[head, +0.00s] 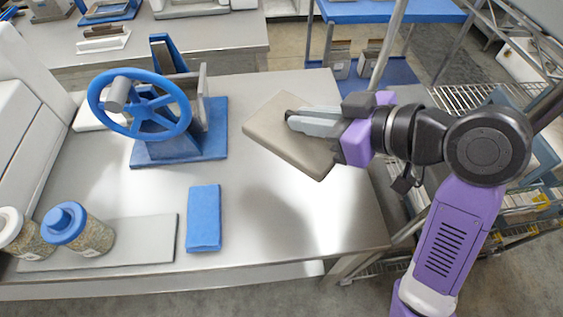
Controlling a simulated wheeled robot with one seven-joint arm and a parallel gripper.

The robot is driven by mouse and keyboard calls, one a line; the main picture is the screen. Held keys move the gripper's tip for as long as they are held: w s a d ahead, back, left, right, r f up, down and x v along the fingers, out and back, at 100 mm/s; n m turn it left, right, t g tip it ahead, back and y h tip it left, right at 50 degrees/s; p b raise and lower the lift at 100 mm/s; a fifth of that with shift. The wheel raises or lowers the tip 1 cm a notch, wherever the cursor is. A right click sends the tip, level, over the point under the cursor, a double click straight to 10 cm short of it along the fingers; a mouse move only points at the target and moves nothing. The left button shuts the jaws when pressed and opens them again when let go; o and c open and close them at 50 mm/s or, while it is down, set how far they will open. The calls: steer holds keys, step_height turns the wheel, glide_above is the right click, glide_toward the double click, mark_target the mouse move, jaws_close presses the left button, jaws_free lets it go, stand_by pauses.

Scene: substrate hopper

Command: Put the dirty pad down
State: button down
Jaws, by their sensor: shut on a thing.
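A flat beige-brown pad (285,147) is at the right side of the steel table (240,240), in the head view. My gripper (300,122) is shut on the pad, with its fingers at the pad's upper right part. A blue pad (204,218) lies flat on the table near the front edge.
A blue handwheel device (150,110) stands at the back left. Jars with granules, one blue-lidded (78,230), stand at the front left by a grey mat (140,240). The table's front right is clear. A wire rack (470,97) stands to the right.

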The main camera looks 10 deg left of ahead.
steer(key=shift+w+d+f, duration=0.1)
steer(key=shift+f, duration=4.75)
steer(key=shift+d+f, duration=0.1)
steer(key=shift+f, duration=4.7)
steer(key=shift+f, duration=0.15)
steer(key=c, duration=1.5)
jaws_free()
steer(key=shift+o, duration=0.2)
steer(key=v, duration=1.2)
steer(key=shift+b, duration=0.45)
